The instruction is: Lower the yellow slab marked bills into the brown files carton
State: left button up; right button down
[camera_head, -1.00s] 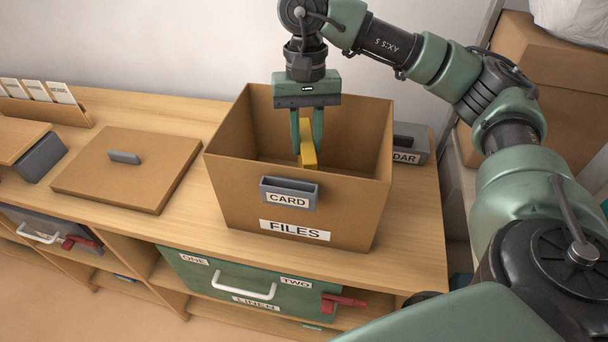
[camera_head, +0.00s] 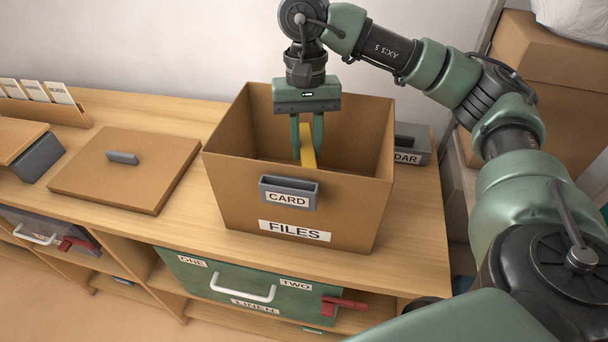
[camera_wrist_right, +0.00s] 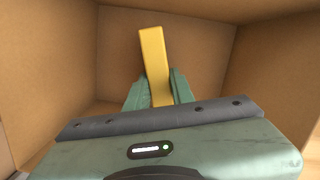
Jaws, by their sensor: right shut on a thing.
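The brown files carton (camera_head: 232,188) stands open on the wooden bench, with a FILES label and a grey CARD holder on its front. My right gripper (camera_head: 307,150) points down inside the carton. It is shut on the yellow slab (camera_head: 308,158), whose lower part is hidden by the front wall. In the right wrist view the slab (camera_wrist_right: 155,65) sits between the fingers (camera_wrist_right: 157,92), with carton walls around it. No marking on the slab is readable. I cannot tell whether the slab touches the carton floor. My left gripper is not in view.
A flat brown lid (camera_head: 125,170) with a grey handle lies left of the carton. A grey box (camera_head: 411,143) labelled DAR is behind the carton at right. A card rack (camera_head: 45,108) stands at far left. A green LINEN drawer (camera_head: 240,283) sits below the bench.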

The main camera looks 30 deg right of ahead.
jog(key=shift+f+b, duration=0.3)
jog(key=shift+f, duration=0.1)
jog(key=c, duration=1.1)
grip_release()
jog(key=shift+r, duration=0.1)
notch_tip(320, 180, up, 29)
jog(key=p, duration=2.4)
jog(key=shift+r, duration=0.1)
